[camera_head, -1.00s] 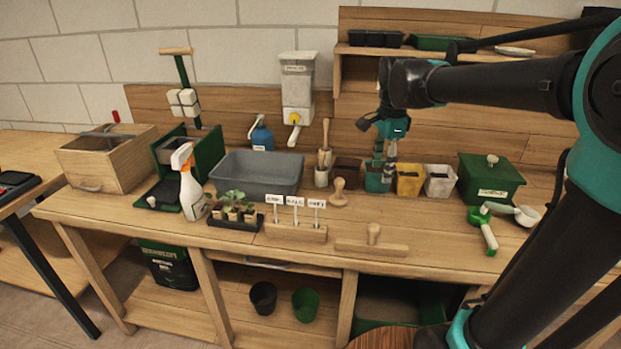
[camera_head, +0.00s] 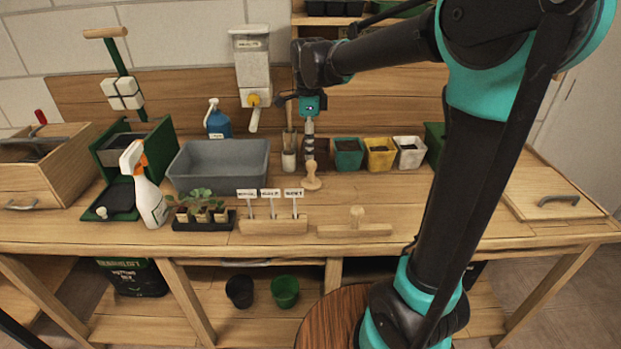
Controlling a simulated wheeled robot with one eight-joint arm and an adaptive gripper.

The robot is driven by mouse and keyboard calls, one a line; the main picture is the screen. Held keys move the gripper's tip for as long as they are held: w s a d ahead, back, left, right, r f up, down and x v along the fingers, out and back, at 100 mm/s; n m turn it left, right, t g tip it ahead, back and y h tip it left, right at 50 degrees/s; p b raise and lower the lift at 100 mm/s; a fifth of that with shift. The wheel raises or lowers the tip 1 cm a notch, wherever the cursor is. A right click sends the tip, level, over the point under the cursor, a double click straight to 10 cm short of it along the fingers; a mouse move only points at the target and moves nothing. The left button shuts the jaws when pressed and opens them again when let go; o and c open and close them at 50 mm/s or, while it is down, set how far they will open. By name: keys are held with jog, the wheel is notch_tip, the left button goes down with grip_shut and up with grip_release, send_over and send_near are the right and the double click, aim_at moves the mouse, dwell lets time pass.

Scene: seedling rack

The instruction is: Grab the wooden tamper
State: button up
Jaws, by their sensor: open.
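The wooden tamper (camera_head: 312,182), a pale turned piece with a knobbed handle and a round foot, stands upright on the bench in front of the small pots. My gripper (camera_head: 309,152) points down, open and empty, and appears just above the tamper's knob in the picture. I see no contact, and the depth between them is hard to judge. The fingers are small and dark here, and they partly cover a dark brown pot behind.
A jar of tools (camera_head: 289,158) stands close left, with a grey tub (camera_head: 219,165) beyond. Teal (camera_head: 348,155), yellow (camera_head: 380,156) and white (camera_head: 410,153) pots stand right.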

aim_at(311, 164)
jog(key=shift+w+d+f, duration=0.1)
jog(key=shift+d+f, duration=0.05)
jog(key=shift+f, duration=1.65)
jog(key=shift+w+d+f, duration=0.1)
jog(key=shift+d+f, duration=0.05)
jog(key=shift+f, duration=1.65)
grip_shut()
jog(key=shift+r, duration=0.1)
notch_tip(311, 164, up, 20)
jog(key=c, duration=0.7)
grip_release()
jog(key=c, duration=0.4)
